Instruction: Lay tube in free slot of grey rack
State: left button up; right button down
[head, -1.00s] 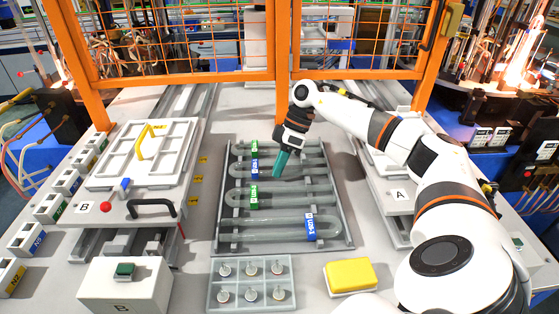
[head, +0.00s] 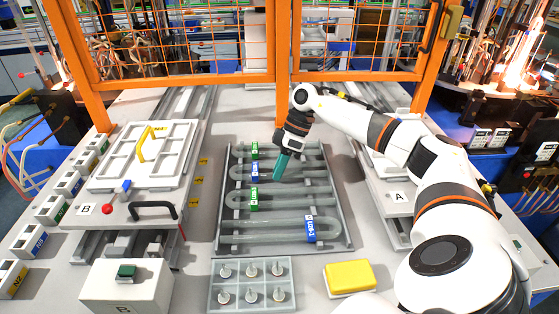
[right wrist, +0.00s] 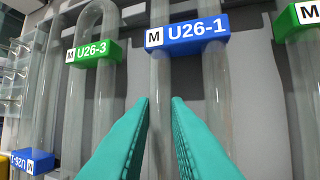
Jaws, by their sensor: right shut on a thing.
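The grey rack (head: 345,238) lies mid-table in the head view, with several clear U-shaped tubes lying across it. My right gripper (head: 279,177) points down over its upper half. In the right wrist view its teal fingers (right wrist: 163,102) are shut on one leg of the tube with the blue U26-1 label (right wrist: 187,34). This tube lies at the rack; I cannot tell whether it is fully seated. The green-labelled U26-3 tube (right wrist: 92,52) lies beside it. A tube with an upside-down blue label (right wrist: 33,161) is farther left. My left gripper is not in view.
A tray of several small pegs (head: 212,300) and a yellow block (head: 350,276) stand in front of the rack. A station marked B (head: 86,209) is on the left, one marked A (head: 399,195) on the right. An orange fence (head: 200,79) stands behind.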

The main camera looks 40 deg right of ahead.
dwell(0.3)
jog(key=c, duration=1.3)
grip_release()
jog(key=shift+d+r, duration=0.25)
jog(key=shift+r, duration=0.1)
jog(key=b+v, duration=0.1)
jog(key=v, duration=1)
jog(key=shift+r, duration=0.15)
jog(key=shift+a, duration=0.15)
